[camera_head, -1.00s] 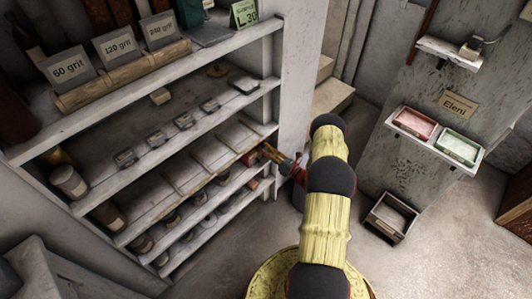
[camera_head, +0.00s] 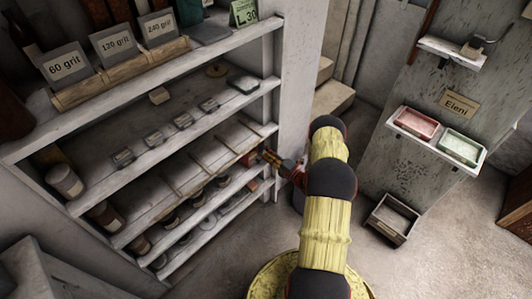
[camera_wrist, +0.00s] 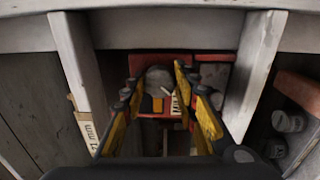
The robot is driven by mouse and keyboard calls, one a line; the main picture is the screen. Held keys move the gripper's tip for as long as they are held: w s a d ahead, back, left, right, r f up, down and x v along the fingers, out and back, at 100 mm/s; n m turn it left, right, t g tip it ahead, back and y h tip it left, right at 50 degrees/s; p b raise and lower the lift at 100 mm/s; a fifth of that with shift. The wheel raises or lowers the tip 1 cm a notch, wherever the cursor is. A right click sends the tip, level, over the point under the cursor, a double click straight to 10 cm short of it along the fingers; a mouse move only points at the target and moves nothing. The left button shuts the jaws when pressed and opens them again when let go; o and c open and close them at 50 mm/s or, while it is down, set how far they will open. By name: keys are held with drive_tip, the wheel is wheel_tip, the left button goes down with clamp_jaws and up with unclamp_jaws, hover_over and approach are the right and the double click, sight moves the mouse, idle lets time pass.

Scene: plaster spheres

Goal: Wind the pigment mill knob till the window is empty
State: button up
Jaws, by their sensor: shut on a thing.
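The pigment mill appears as a red box (camera_wrist: 196,59) in the wrist view, inside a shelf bay between two pale uprights. A round grey knob (camera_wrist: 159,75) stands at its front. My gripper (camera_wrist: 158,79) has its yellow and black fingers on either side of the knob and is shut on it. A yellow patch and a small pale label with dark marks show below the knob; I cannot make out the window or its contents. In the head view my gripper (camera_head: 266,154) reaches the right end of a middle shelf, where the mill (camera_head: 250,158) is a small reddish patch.
Pale shelf uprights stand close on both sides of my gripper. A "1 mm" label (camera_wrist: 87,130) is at left and several jars (camera_wrist: 288,122) at right. A wall ledge holds red and green trays (camera_head: 461,149). An open box (camera_head: 392,220) stands on the clear floor.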

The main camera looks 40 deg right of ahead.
drive_tip(key=m, duration=0.5)
drive_tip(key=shift+m, duration=0.3)
idle(0.4)
drive_tip(key=o, duration=1.2)
drive_tip(key=shift+c, duration=0.2)
drive_tip(key=shift+s, duration=0.1)
drive_tip(key=s, duration=1.1)
drive_tip(key=shift+s+d+f, duration=0.25)
drive_tip(key=shift+s+d, duration=0.1)
drive_tip(key=shift+s, duration=0.05)
